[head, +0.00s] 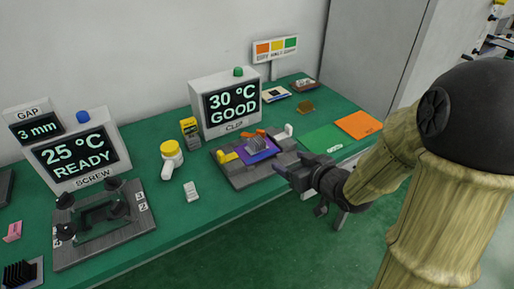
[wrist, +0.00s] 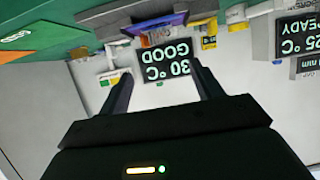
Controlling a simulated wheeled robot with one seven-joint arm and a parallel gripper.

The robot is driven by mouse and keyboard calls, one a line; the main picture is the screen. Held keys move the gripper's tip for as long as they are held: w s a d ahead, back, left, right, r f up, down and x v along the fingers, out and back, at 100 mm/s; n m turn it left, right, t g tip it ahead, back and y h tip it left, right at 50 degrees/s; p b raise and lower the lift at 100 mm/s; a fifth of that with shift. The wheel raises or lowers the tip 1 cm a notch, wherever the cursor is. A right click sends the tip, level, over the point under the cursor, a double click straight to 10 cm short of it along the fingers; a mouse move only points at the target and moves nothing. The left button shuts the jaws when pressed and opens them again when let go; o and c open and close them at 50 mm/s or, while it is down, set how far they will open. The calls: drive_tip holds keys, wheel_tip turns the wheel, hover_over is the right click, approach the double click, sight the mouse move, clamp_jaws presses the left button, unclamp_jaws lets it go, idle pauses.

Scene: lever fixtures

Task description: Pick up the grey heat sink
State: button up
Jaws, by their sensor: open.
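The grey heat sink (head: 258,145) is a small finned block on a purple board (head: 243,157) in the clip fixture (head: 248,178), below the display reading 30 °C GOOD. My gripper (head: 288,177) is open and empty, to the right of and nearer than the heat sink, apart from it. In the wrist view, which is upside down, my open fingers (wrist: 160,78) have nothing between them. The purple board (wrist: 150,22) shows beyond them near the top edge; the heat sink is hard to make out there.
The 30 °C display (head: 233,102) stands right behind the fixture. Orange and yellow clip parts (head: 228,157) sit close around the board. A screw fixture (head: 100,225) and a black finned block (head: 20,273) are at left. Green and orange mats (head: 358,124) lie at right.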

approach(260, 145)
drive_tip(key=x, duration=0.5)
drive_tip(key=shift+s+f+p, duration=0.1)
drive_tip(key=shift+f+p, duration=0.15)
drive_tip(key=shift+p, duration=0.1)
drive_tip(key=x, duration=0.5)
drive_tip(key=shift+w+r, duration=0.1)
drive_tip(key=shift+w, duration=0.2)
idle(0.4)
drive_tip(key=c, duration=1.1)
